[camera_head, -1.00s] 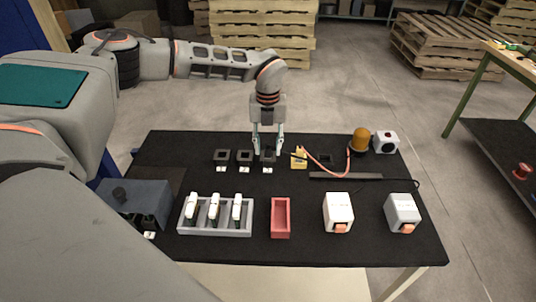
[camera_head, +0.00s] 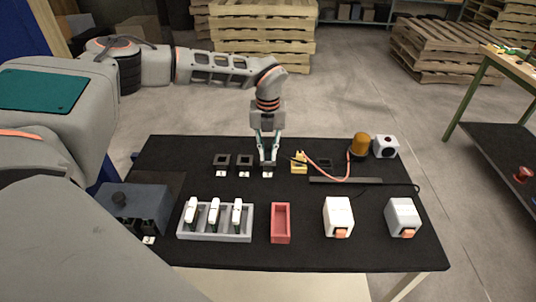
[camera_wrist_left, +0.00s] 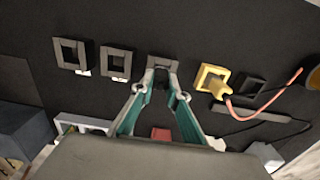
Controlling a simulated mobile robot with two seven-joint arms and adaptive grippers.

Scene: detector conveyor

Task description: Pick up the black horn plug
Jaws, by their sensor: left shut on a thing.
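My left gripper (camera_head: 267,161) points down at the third black socket frame from the left, at the back of the table. Its teal-lined fingers close on a small black piece there, which I take to be the black horn plug; in the left wrist view the plug (camera_wrist_left: 161,76) shows between the fingertips. The fingers hide most of it in the head view. The plug still appears to be at its socket frame; I cannot tell how deep it sits. My right gripper is in neither view.
A yellow plug (camera_head: 299,163) with a red cable sits just right of the gripper. An amber beacon (camera_head: 360,145) and white box (camera_head: 385,146) stand beyond it. A grey rack (camera_head: 249,222), red tray (camera_head: 272,224) and two boxes line the front.

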